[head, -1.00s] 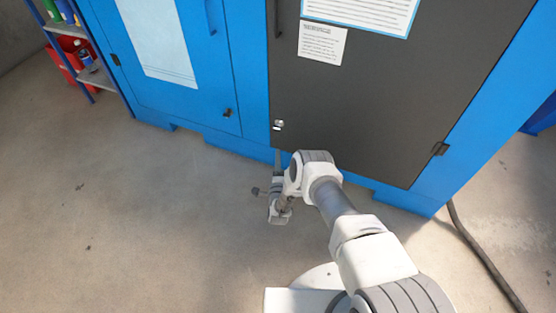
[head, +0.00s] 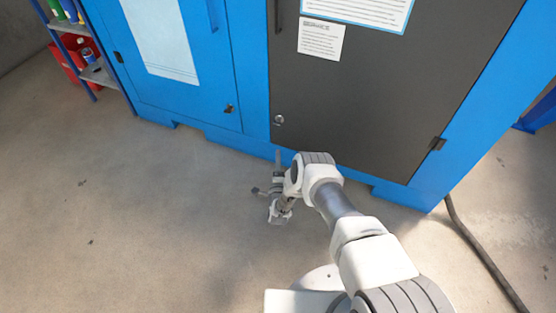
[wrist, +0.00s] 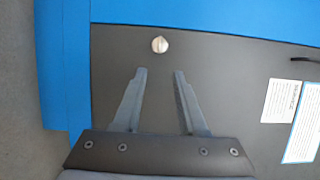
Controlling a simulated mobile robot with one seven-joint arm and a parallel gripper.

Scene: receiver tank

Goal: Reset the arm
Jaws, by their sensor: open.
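My arm reaches forward from the bottom of the head view and bends down in front of a blue cabinet (head: 255,100) with a dark grey door (head: 370,110). My gripper (wrist: 160,72) is open and empty in the wrist view, its two fingers apart and pointing toward the door. A small round metal lock (wrist: 159,44) on the door sits just beyond the fingertips in that view, between their lines and not held. The lock also shows in the head view (head: 279,119), above my wrist. In the head view the fingers are small and partly hidden by my wrist.
A blue door with a small dark latch (head: 230,108) is at the left. A shelf (head: 98,72) with a red bin and bottles stands at the far left. A dark hose (head: 485,255) lies on the floor at right. The concrete floor (head: 130,215) at left is clear.

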